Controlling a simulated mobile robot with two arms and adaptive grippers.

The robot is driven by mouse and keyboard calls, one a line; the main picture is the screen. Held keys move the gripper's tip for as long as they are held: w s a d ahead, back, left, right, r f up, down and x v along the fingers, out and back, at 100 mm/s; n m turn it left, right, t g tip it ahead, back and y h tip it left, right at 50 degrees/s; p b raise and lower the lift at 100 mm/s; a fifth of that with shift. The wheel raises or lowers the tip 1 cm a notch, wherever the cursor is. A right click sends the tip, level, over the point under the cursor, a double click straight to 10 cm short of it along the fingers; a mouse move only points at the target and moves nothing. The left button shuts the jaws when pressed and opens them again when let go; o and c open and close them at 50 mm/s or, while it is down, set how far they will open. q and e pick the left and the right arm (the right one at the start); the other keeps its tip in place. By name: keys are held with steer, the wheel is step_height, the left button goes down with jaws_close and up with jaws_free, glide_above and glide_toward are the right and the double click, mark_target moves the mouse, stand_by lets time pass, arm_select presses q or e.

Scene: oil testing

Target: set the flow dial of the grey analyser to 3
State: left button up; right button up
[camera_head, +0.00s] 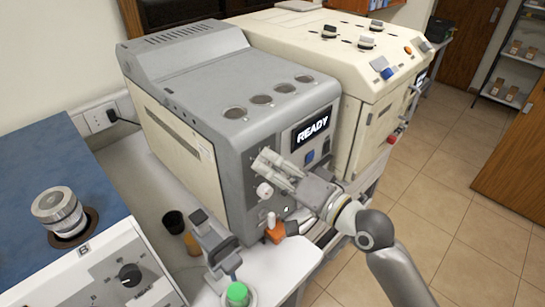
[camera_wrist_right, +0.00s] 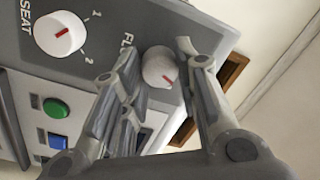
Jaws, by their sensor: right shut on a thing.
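The grey analyser (camera_head: 240,80) stands on the bench, with a screen (camera_head: 310,131) that reads READY. My right gripper (camera_head: 262,162) is at its front panel, shut on the flow dial. In the right wrist view the flow dial (camera_wrist_right: 160,66) is a white round knob with a red mark pointing to the lower right. My right gripper's fingers (camera_wrist_right: 158,68) stand on both sides of it. Its label shows only "FL"; its numbers are hidden. The SEAT dial (camera_wrist_right: 60,34) is beside it, with 1 and 2 visible. My left gripper is not in view.
Green (camera_wrist_right: 55,109) and blue (camera_wrist_right: 57,141) buttons sit near the dials. A cream machine (camera_head: 340,50) stands behind to the right. Open floor (camera_head: 440,190) lies right.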

steer(key=m+p, duration=0.2)
steer(key=m, duration=0.1)
steer(key=shift+r, duration=0.1)
steer(key=shift+m+p, duration=0.65)
steer(key=shift+m, duration=0.85)
steer(key=o, duration=1)
steer(key=shift+f, duration=0.2)
steer(key=v, duration=1.2)
steer(key=shift+s+f, duration=0.1)
